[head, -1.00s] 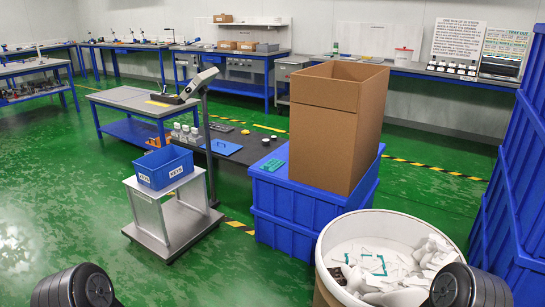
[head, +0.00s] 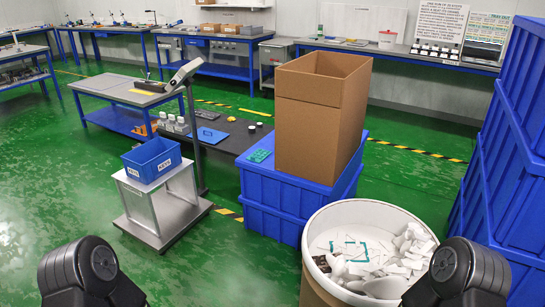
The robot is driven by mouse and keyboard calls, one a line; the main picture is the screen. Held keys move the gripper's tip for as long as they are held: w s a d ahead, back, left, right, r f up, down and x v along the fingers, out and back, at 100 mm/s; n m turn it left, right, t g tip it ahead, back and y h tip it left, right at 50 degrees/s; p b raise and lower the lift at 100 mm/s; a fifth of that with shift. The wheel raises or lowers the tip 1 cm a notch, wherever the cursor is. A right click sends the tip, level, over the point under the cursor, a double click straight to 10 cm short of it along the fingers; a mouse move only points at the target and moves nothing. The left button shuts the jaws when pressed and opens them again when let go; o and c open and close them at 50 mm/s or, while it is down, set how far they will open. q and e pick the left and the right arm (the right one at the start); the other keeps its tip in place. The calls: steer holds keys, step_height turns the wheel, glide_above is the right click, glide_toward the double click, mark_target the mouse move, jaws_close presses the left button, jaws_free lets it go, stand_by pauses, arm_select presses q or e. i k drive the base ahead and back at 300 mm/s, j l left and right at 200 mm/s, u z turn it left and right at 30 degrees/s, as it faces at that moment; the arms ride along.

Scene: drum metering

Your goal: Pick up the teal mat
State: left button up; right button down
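A small teal mat (head: 258,156) lies flat on the near left corner of a blue crate's top (head: 285,180), beside a tall cardboard box (head: 318,115). Its surface seems to carry a pattern, too small to make out. Dark joints of my two arms show at the bottom left and bottom right of the head view. Neither gripper is in the picture, so I cannot see whether they are open or shut. Nothing of mine is near the mat.
A white drum (head: 370,210) with pale scraps and teal strips stands in front of the crate. A blue bin (head: 152,160) sits on a metal stand at left. A dark table (head: 233,135) holds bottles and a blue sheet (head: 211,136). Blue crates (head: 505,175) rise at right. Green floor is open at left.

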mark_target(260, 154)
steer(key=i+j+z, duration=0.1)
steer(key=z, duration=0.25)
steer(key=i+j+z, duration=0.2)
steer(key=z, duration=0.15)
steer(key=i+j+z, duration=0.2)
steer(key=z, duration=0.2)
steer(key=i+j, duration=0.2)
steer(key=j, duration=0.15)
steer(key=i+j+z, duration=0.15)
steer(key=j, duration=0.25)
steer(key=i+j, duration=0.2)
steer(key=j, duration=0.15)
steer(key=i+j+z, duration=0.1)
steer(key=j, duration=0.3)
steer(key=i+j+z, duration=0.1)
steer(key=j, duration=0.3)
steer(key=i+j, duration=0.25)
steer(key=j, duration=0.15)
steer(key=i+j+z, duration=0.1)
steer(key=j, duration=0.3)
steer(key=i+j+z, duration=0.1)
steer(key=j, duration=0.35)
steer(key=i, duration=0.05)
